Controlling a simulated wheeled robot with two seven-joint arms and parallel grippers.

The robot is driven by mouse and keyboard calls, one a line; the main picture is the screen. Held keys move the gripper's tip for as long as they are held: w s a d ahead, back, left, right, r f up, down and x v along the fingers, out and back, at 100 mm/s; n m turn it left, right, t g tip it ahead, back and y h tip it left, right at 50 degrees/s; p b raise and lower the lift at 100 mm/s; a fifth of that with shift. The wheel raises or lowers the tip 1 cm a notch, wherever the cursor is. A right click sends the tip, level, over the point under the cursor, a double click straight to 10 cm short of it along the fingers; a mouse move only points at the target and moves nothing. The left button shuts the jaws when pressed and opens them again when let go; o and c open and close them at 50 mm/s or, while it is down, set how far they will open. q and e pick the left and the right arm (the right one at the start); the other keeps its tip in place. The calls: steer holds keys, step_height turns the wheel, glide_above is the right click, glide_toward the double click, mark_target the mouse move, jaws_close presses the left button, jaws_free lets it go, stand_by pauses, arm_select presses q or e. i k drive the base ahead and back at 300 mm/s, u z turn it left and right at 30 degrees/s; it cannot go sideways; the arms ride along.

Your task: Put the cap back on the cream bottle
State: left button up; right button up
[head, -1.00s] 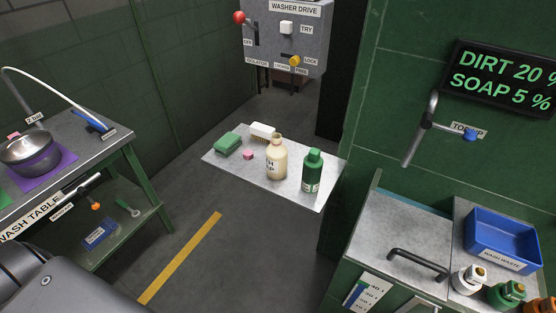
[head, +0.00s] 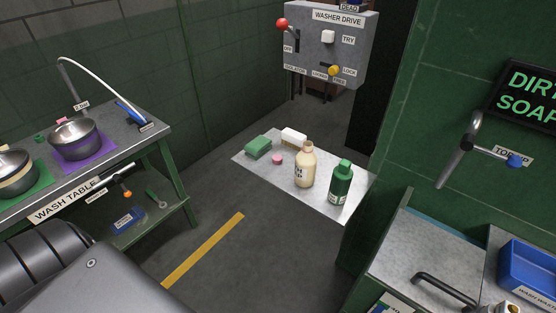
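A green bottle (head: 341,184) with a green top stands upright to the right of the cream bottle. Neither of my grippers is in view.
A green sponge (head: 258,146) and a white brush (head: 293,137) lie at the shelf's back left. The wash table (head: 115,155) with bowls stands left. A washer with a handle (head: 440,285) and a blue tray (head: 530,270) are right. Open floor lies between.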

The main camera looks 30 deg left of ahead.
mark_target(306, 161)
steer(key=z, duration=1.4)
steer(key=k, duration=0.65)
steer(key=u, duration=1.1)
steer(key=i, duration=0.5)
